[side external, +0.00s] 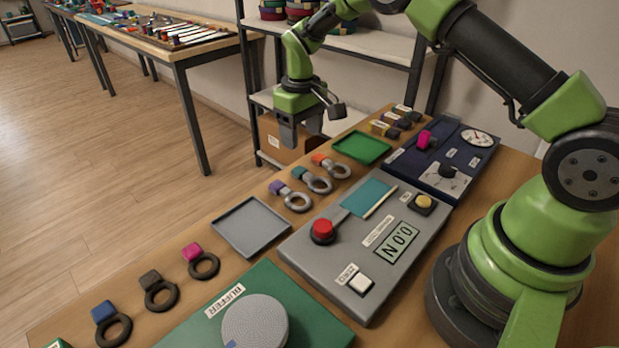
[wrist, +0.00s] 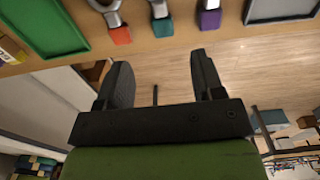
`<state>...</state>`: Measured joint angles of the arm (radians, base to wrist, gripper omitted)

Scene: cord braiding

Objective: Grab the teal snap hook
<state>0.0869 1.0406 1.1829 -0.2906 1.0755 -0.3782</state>
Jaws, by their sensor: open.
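The teal snap hook lies on the wooden table; in the side external view its teal tab (side external: 301,172) and metal ring (side external: 319,183) sit between a purple-tabbed hook (side external: 297,201) and an orange-tabbed hook (side external: 339,171). In the wrist view the teal tab (wrist: 163,27) shows at the top, near the table edge, with the ring partly cut off. My gripper (side external: 302,132) is above and beyond the hooks on the far side, pointing down. In the wrist view my gripper (wrist: 160,72) is open, with nothing between its fingers; the floor shows there.
A green tray (side external: 362,147) and a grey tray (side external: 251,227) flank the row of hooks. A grey panel (side external: 350,285) with a red button (side external: 323,231) lies nearer my base. More hooks, pink, dark and blue, lie at the lower left. A shelf (side external: 375,42) stands behind.

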